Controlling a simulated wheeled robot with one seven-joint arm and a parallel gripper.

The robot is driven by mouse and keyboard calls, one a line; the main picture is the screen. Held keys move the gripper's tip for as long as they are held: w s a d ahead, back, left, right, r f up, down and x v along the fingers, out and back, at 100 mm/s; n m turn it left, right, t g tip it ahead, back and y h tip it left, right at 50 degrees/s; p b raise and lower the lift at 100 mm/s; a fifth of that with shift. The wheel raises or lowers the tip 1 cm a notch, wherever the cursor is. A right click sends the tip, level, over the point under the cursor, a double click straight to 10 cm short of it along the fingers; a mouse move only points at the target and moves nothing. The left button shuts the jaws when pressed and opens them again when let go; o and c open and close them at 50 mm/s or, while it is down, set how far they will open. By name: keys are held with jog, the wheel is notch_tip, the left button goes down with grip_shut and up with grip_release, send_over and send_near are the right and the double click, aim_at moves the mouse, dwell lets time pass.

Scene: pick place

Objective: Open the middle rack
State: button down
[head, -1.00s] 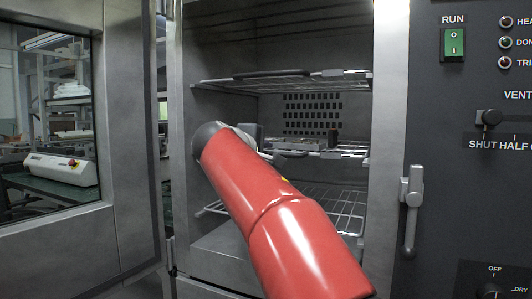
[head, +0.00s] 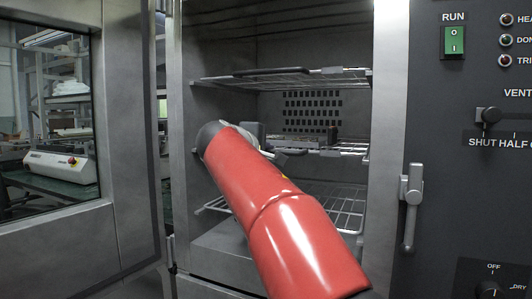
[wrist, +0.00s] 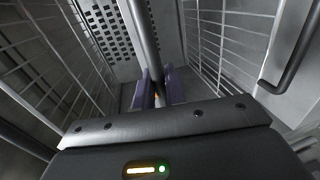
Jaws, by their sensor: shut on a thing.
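The middle rack (head: 350,150) is a wire shelf inside the open grey oven cabinet, level with my gripper. My red arm reaches in from the front and hides the rack's left part. In the wrist view my gripper (wrist: 156,78) has its purple-grey fingers on either side of a dark round bar (wrist: 144,35). The fingers are shut on this bar, which appears to be the middle rack's handle. In the head view the fingers are mostly hidden behind my arm.
An upper rack (head: 285,78) with a dark front handle is above my arm and a lower wire rack (head: 335,205) is below. The open cabinet door (head: 125,150) stands left. A control panel (head: 470,140) and a door latch (head: 411,205) are on the right.

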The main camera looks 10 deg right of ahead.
jog(key=f+b+v, duration=0.1)
jog(key=f+v, duration=0.1)
jog(key=v, duration=1)
jog(key=s+f+b+v, duration=0.1)
jog(key=f+b+v, duration=0.1)
jog(key=v, duration=0.9)
jog(key=shift+s+a+f, duration=0.25)
jog(key=shift+a+f, duration=0.2)
jog(key=c, duration=1.6)
grip_release()
jog(key=shift+o, duration=0.2)
jog(key=v, duration=0.8)
jog(key=shift+p, duration=0.3)
